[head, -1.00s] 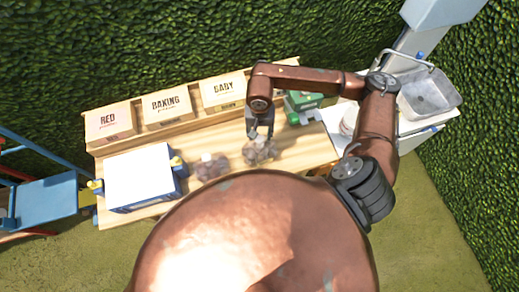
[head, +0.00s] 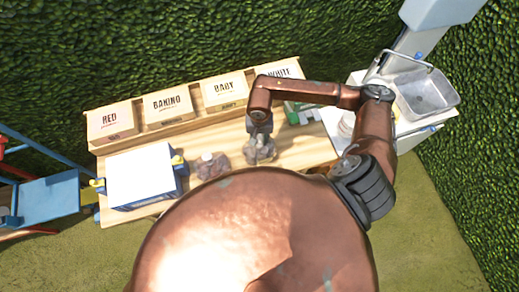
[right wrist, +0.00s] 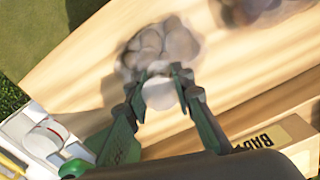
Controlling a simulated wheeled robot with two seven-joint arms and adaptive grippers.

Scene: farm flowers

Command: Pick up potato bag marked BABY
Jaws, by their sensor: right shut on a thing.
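A clear bag of pale potatoes (head: 261,152) is at the table, in front of the box marked BABY (head: 224,92). In the right wrist view the bag (right wrist: 160,45) has its whitish top between the fingers. My right gripper (head: 260,132) is above the bag and shut on that top; the fingers (right wrist: 163,80) also show in the right wrist view. I read no marking on the bag, and I cannot tell whether it is clear of the table. My left gripper is not in view.
A second, darker potato bag (head: 210,165) stands to the left. Boxes marked RED (head: 112,121), BAKING (head: 167,106) and WHITE (head: 278,72) line the back. A white-topped blue box (head: 143,177) is at the left; a green item (head: 298,112) and metal basin (head: 424,95) are right.

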